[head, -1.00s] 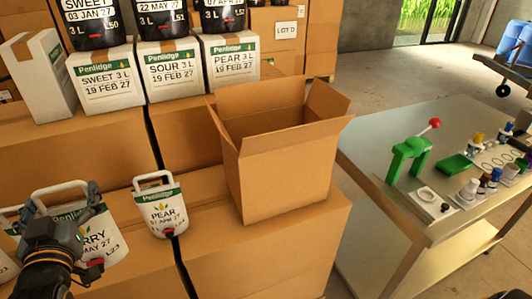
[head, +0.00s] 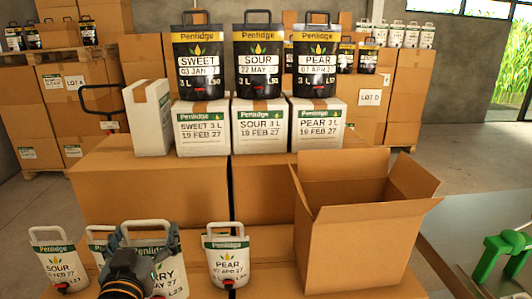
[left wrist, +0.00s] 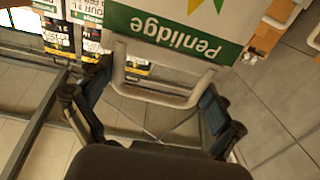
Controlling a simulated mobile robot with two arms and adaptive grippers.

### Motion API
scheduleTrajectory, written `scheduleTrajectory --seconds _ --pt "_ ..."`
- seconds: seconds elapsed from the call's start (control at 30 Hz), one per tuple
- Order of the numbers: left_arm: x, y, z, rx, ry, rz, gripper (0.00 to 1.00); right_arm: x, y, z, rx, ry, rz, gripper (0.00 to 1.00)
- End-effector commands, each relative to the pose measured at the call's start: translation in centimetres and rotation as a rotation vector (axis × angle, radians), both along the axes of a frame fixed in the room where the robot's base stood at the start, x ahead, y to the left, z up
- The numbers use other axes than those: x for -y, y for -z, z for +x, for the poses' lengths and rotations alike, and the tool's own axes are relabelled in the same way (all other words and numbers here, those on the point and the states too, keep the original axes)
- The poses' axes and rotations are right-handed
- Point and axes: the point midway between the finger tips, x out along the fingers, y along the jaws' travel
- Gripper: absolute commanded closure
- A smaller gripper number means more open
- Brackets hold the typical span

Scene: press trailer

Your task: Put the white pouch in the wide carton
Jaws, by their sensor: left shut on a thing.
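My left gripper (head: 145,242) is shut on the top handle of a white pouch (head: 172,270) with a green Penlidge band; its visible name ends in "RRY". The left wrist view shows the grey handle between the fingers (left wrist: 155,100) and the pouch's green-and-white front (left wrist: 175,25). My wrist hides part of this pouch in the head view. The open brown carton (head: 362,248) stands at the right with its flaps up. I see no contents, and its floor is hidden. White pouches marked SOUR (head: 60,262) and PEAR (head: 227,258) stand on either side of the held one. My right gripper is not in view.
Behind are white boxes (head: 203,128) with black pouches (head: 200,62) on top, on large brown cartons (head: 150,195). A narrow white box (head: 148,115) stands at their left. A metal table (head: 460,225) with a green tool (head: 500,255) is at the right.

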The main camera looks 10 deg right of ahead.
Motion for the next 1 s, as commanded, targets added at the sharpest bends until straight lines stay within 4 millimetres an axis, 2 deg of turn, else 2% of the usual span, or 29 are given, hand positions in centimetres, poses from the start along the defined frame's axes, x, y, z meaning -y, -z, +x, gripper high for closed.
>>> scheduleTrajectory --seconds 0.07,0.27,0.6,0.8,1.0 --pt "0.0 0.6 -0.5 0.004 0.001 -0.002 0.7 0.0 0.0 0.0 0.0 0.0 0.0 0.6" --pt "-0.1 4.3 -2.9 -0.001 0.006 -0.008 0.7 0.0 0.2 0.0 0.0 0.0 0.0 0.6" --pt "-0.5 10.4 -9.3 0.0 0.006 -0.014 0.7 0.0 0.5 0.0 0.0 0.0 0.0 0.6" --pt "-0.8 12.7 -13.5 0.003 0.003 -0.01 0.7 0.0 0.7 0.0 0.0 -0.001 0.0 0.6" --pt "-1.0 13.8 -16.4 0.006 0.0 -0.004 0.7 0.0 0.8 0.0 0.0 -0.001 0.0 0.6"
